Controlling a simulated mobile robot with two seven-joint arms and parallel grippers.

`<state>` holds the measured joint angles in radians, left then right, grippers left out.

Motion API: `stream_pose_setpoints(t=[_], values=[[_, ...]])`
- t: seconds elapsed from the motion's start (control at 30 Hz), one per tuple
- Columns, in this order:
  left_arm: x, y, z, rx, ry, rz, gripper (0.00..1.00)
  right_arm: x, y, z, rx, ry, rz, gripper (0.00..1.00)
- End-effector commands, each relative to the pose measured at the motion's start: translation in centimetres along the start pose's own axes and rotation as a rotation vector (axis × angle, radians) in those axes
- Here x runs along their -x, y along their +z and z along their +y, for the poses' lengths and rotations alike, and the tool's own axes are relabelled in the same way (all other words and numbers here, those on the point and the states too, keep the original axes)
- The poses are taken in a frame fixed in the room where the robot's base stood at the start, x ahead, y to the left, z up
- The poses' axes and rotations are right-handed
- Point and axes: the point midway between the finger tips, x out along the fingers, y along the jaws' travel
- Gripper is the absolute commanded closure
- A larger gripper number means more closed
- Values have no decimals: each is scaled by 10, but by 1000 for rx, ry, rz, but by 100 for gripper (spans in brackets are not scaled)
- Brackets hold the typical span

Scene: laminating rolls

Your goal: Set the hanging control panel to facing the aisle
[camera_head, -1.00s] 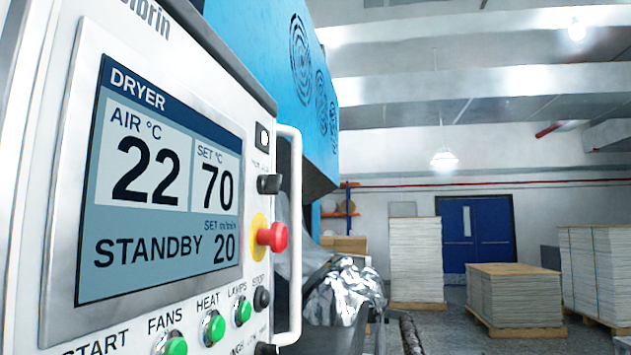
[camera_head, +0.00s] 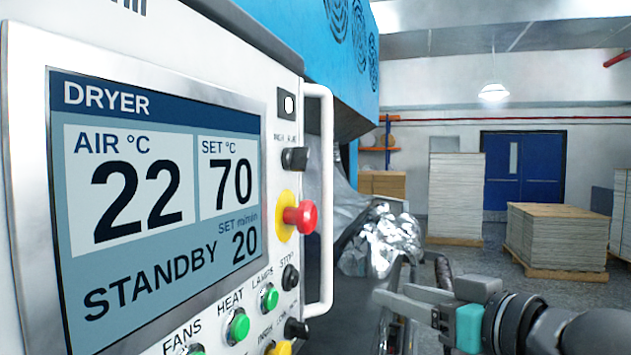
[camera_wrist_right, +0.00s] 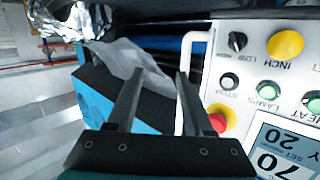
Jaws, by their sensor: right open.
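The hanging control panel (camera_head: 283,215) fills the left of the head view. Its dryer screen (camera_head: 155,195) reads 22, 70 and STANDBY, and its face is seen at a slant. A white bar handle (camera_head: 326,200) runs down its right edge. My right gripper (camera_head: 388,295) is open and empty, to the right of the handle's lower end. In the right wrist view the two fingers (camera_wrist_right: 158,75) are spread, and one overlaps the white handle (camera_wrist_right: 188,45) in the picture; contact cannot be told. The panel's face (camera_wrist_right: 240,80) lies to the right there. My left gripper is not in view.
A red stop button (camera_head: 302,217), a black knob and green buttons stick out of the panel near the handle. The blue machine (camera_head: 345,60) and crumpled silver film (camera_head: 385,240) are behind. Pallets of stacked sheets (camera_head: 555,238) stand on the open floor at the right.

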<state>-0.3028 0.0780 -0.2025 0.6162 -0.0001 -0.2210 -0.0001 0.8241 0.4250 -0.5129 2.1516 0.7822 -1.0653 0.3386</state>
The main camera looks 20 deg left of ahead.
Motion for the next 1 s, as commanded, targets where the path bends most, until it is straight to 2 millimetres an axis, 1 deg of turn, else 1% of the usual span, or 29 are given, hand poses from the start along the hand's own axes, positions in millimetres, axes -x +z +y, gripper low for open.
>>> stream_pose_setpoints(t=[0.03,0.1,0.2,0.3,0.33,0.4,0.5,0.57,0.63,0.77,1.0], values=[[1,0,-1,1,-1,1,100,2,-25,-5,23,-20,30,48],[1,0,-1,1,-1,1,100,6,-53,-14,43,-50,64,48],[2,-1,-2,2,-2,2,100,13,-86,-24,63,-85,101,48],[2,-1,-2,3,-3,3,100,20,-110,-34,75,-112,128,48],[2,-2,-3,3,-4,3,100,21,-115,-36,79,-117,133,48],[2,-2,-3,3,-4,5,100,24,-124,-40,82,-129,143,48],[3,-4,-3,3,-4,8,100,25,-131,-42,84,-137,150,48],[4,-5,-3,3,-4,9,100,23,-132,-44,83,-139,151,48],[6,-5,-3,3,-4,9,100,16,-133,-44,81,-140,149,48],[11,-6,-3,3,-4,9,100,-4,-137,-49,81,-142,149,48],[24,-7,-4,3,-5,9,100,-52,-145,-56,83,-139,149,48]])
